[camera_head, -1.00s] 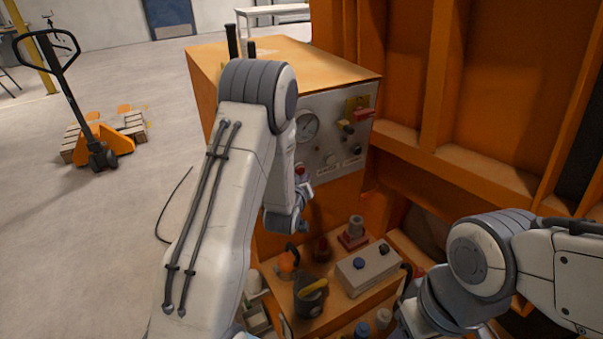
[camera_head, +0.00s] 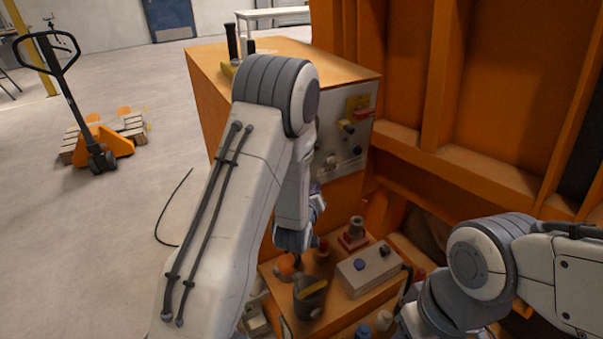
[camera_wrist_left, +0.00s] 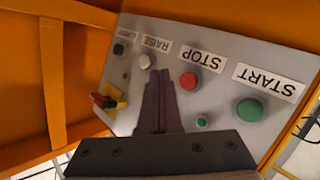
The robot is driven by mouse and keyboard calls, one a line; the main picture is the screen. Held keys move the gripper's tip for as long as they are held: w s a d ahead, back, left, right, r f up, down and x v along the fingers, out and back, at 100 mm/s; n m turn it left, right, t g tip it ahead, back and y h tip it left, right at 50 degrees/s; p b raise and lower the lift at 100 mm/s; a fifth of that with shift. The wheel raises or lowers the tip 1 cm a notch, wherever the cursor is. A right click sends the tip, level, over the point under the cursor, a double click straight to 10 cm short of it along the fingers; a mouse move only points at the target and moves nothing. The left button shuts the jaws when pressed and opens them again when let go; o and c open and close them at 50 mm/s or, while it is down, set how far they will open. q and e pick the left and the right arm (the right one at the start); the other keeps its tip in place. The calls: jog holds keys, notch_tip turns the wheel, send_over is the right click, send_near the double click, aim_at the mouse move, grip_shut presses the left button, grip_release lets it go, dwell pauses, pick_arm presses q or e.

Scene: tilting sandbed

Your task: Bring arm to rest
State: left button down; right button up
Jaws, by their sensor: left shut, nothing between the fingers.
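My left arm reaches in front of the orange control cabinet (camera_head: 215,105). Its gripper (camera_head: 316,190) is mostly hidden behind the forearm in the head view. In the left wrist view, its two dark fingers (camera_wrist_left: 158,95) are together with nothing between them, in front of the grey control panel (camera_wrist_left: 215,45). That view shows the panel upside down, with a red STOP button (camera_wrist_left: 188,81), a green START button (camera_wrist_left: 249,110) and a white RAISE button (camera_wrist_left: 147,61). My right arm comes in at the lower right, and its gripper does not show.
A small orange shelf holds a grey box (camera_head: 368,268) and a dark cup (camera_head: 309,297) below the panel. Orange ribbed walls (camera_head: 520,100) stand at the right. A pallet jack (camera_head: 100,150) stands on the open floor at the left.

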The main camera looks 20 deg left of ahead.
dwell(0.7)
pick_arm(q)
jog(key=s+d+r+m+g+h, duration=0.1)
jog(key=s+d+m+g+h, duration=0.15)
jog(key=s+d, duration=0.4)
jog(key=s+d+r+m+g+h, duration=0.2)
jog(key=s+d+m+g, duration=0.15)
jog(key=d, duration=0.55)
jog(key=s+r+m+g, duration=0.2)
jog(key=s+m+g, duration=0.2)
jog(key=s, duration=0.8)
jog(key=s+d+r+m+g+y, duration=0.1)
jog(key=s+m+g, duration=0.3)
jog(key=s, duration=0.8)
jog(key=shift+s+d+r+m, duration=0.2)
jog(key=shift+s+r+m, duration=0.15)
jog(key=shift+r, duration=0.55)
